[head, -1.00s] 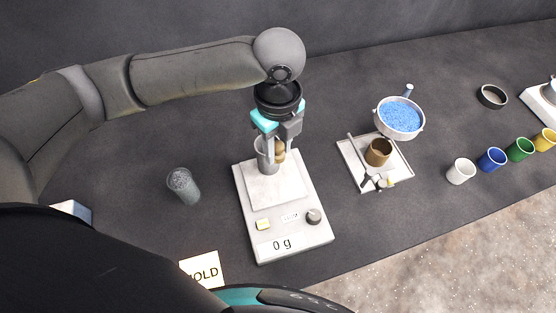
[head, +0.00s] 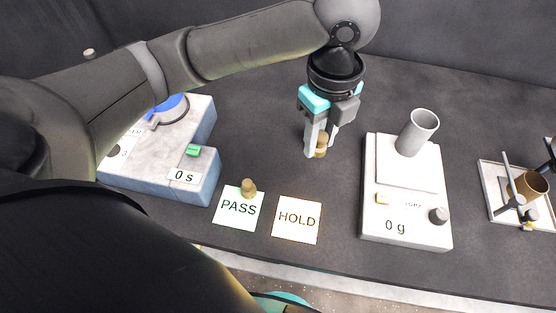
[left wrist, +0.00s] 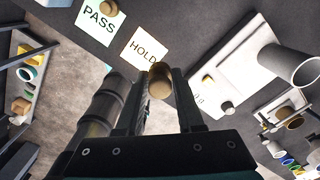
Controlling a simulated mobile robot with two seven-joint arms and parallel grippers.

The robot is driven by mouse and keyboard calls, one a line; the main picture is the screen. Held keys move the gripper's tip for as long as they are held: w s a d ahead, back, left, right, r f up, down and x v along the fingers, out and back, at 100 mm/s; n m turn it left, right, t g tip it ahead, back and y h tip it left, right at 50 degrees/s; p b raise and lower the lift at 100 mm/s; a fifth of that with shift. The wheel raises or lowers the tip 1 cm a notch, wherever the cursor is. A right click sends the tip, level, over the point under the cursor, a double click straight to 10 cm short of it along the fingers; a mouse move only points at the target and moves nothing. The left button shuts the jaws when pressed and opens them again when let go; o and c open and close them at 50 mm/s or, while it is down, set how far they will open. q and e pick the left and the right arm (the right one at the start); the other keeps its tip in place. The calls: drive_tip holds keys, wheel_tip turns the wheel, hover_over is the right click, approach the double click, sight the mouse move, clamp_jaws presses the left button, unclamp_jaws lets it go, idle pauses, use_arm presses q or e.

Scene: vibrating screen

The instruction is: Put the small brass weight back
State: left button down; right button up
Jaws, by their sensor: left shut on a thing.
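My left gripper (head: 322,148) is shut on a small brass weight (head: 321,143) and holds it over the dark table, between the HOLD card and the scale. In the left wrist view the held brass weight (left wrist: 160,84) shows between the fingers. A second brass weight (head: 248,187) stands on the PASS card (head: 237,212); it also shows in the left wrist view (left wrist: 109,8). The white scale (head: 405,222) reads 0 g and carries a grey cup (head: 418,133). My right gripper is not in view.
The HOLD card (head: 297,220) lies bare beside the PASS card. A grey machine (head: 204,170) with a green button and a 0 s display stands at the left. A white tray (head: 493,208) with a brown cup (head: 528,186) is at the right. The table behind the cards is clear.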

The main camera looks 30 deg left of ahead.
use_arm(q)
drive_tip(key=shift+s+a+f, duration=0.15)
drive_tip(key=shift+f, duration=0.25)
drive_tip(key=b, duration=0.3)
hover_over(306, 199)
wheel_tip(306, 199, down, 15)
drive_tip(key=shift+r, duration=0.15)
drive_tip(key=shift+f+b, duration=0.65)
drive_tip(key=shift+f, duration=1.7)
drive_tip(key=c, duration=0.5)
unclamp_jaws()
drive_tip(key=shift+f, duration=0.1)
drive_tip(key=shift+c, duration=0.2)
wheel_tip(306, 199, up, 12)
drive_tip(key=p, duration=0.2)
drive_tip(key=shift+r+p, duration=0.2)
drive_tip(key=shift+p, duration=0.15)
